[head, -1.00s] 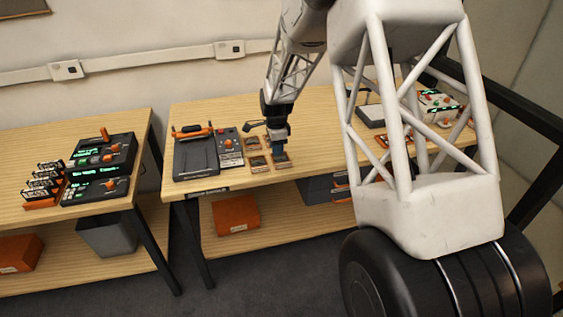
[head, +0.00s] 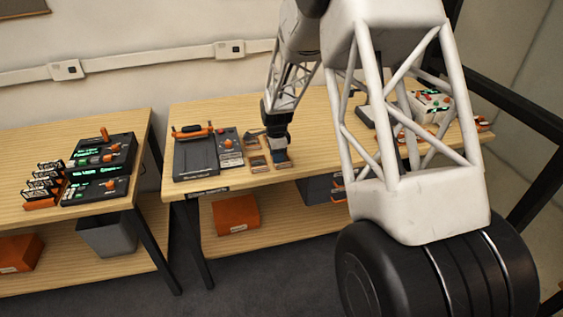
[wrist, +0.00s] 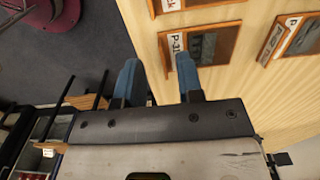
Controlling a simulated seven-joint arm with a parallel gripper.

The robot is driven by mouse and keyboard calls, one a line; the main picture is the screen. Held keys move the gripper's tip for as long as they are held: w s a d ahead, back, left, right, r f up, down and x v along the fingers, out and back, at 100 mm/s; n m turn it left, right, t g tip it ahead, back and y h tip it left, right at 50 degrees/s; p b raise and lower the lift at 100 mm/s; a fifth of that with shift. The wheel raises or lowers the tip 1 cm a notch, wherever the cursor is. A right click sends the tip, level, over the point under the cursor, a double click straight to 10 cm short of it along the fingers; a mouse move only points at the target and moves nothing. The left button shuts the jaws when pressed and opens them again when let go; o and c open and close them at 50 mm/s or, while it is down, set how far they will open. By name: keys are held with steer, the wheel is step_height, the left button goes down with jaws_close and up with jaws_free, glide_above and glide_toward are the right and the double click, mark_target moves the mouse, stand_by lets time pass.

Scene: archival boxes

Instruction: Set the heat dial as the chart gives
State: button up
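A flat dark machine (head: 196,155) with an orange-handled bar lies on the middle table. Beside it, a narrow grey panel (head: 238,149) carries an orange knob (head: 228,143), perhaps the heat dial; its setting is too small to read. A pale printed label (head: 231,160) sits below the knob; I cannot tell whether it is the chart. My gripper (head: 278,159) points down right of the panel, over small wooden plaques. In the wrist view its blue fingers (wrist: 159,80) are apart with nothing between them. The right finger overlaps a labelled wooden plaque (wrist: 212,45).
Another wooden plaque (wrist: 290,38) lies to the right in the wrist view. The left table (head: 30,144) holds two dark boxes (head: 100,168) with green displays and orange knobs. An orange bin (head: 235,214) sits on the lower shelf.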

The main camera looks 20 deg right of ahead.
steer(key=shift+f, duration=2.15)
jaws_close()
